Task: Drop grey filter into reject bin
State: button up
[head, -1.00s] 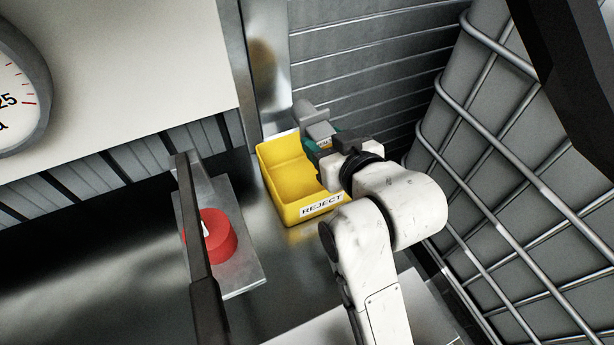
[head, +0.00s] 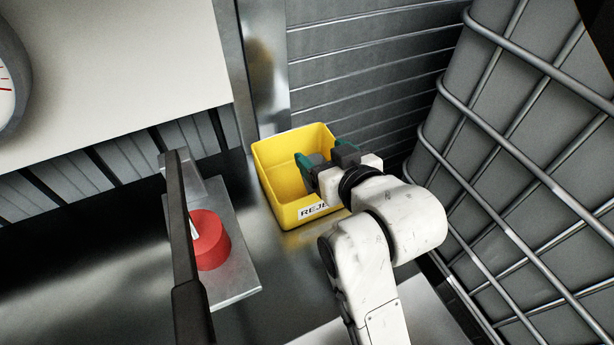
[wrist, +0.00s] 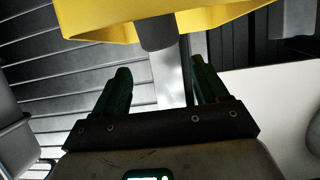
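The yellow reject bin (head: 277,190) stands on the metal surface at the foot of the ribbed wall, and its label is partly covered by my gripper. My gripper (head: 320,156) is at the bin's right side, its green fingers spread apart over the opening. In the wrist view the fingers (wrist: 160,82) are wide apart with a gap between them. The grey filter (wrist: 158,32) shows beyond the fingertips, against the yellow bin (wrist: 225,18), clear of both fingers. In the head view a grey part of it (head: 318,158) shows between the fingers. I cannot tell whether it is resting or falling.
A red round part (head: 210,240) sits on a metal plate (head: 236,284) left of the bin, behind a dark upright bar (head: 184,240). A wire cage (head: 530,180) stands close on the right. A white panel fills the upper left.

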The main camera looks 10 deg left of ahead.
jog(key=shift+o, duration=0.5)
jog(key=shift+s+d+r, duration=0.1)
jog(key=shift+s+d, duration=0.1)
jog(key=shift+s, duration=0.05)
jog(key=v, duration=1)
jog(key=shift+d, duration=0.1)
